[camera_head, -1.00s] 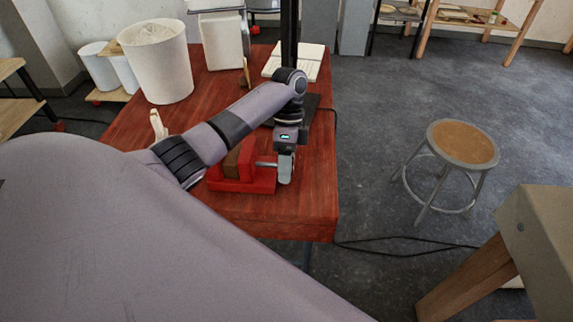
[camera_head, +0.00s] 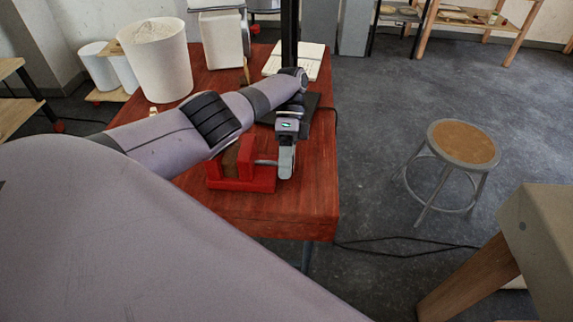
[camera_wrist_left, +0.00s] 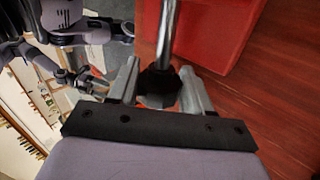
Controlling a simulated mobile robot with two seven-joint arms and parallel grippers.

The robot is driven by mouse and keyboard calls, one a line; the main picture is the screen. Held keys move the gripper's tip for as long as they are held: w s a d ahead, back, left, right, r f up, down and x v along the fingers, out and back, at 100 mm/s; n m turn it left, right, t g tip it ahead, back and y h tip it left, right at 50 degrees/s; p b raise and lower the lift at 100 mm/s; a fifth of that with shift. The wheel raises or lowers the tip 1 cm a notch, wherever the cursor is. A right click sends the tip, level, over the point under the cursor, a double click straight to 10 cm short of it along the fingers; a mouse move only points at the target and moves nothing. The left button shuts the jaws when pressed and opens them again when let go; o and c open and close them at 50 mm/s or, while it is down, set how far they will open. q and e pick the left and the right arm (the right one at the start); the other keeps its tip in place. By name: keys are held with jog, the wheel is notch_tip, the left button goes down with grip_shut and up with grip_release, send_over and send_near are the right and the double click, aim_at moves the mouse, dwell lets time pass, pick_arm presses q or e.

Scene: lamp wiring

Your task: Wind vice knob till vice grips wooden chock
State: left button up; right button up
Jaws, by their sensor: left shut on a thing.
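The red vice (camera_head: 243,184) sits on the red wooden table, and its red body also shows in the left wrist view (camera_wrist_left: 215,35). The brown wooden chock (camera_head: 231,161) stands between its jaws, partly hidden by my left arm. A metal screw (camera_wrist_left: 167,40) runs from the vice to a black knob (camera_wrist_left: 160,84). My left gripper (camera_head: 286,168) is at the right end of the vice. In the left wrist view its two fingers (camera_wrist_left: 159,90) are shut on the knob from both sides. I cannot tell whether both jaws touch the chock.
A white bin (camera_head: 157,62) and an open book (camera_head: 296,62) are towards the back of the table (camera_head: 275,217). A black post (camera_head: 289,35) rises behind my left wrist. A round stool (camera_head: 463,143) stands on the floor at right.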

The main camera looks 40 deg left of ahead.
pick_arm(q)
jog(key=shift+s+d+f+g, duration=0.1)
jog(key=shift+s+f+g, duration=0.1)
jog(key=shift+g, duration=0.1)
dwell(0.4)
jog(key=o, duration=0.7)
jog(key=shift+r, duration=0.1)
jog(key=shift+w+r, duration=0.1)
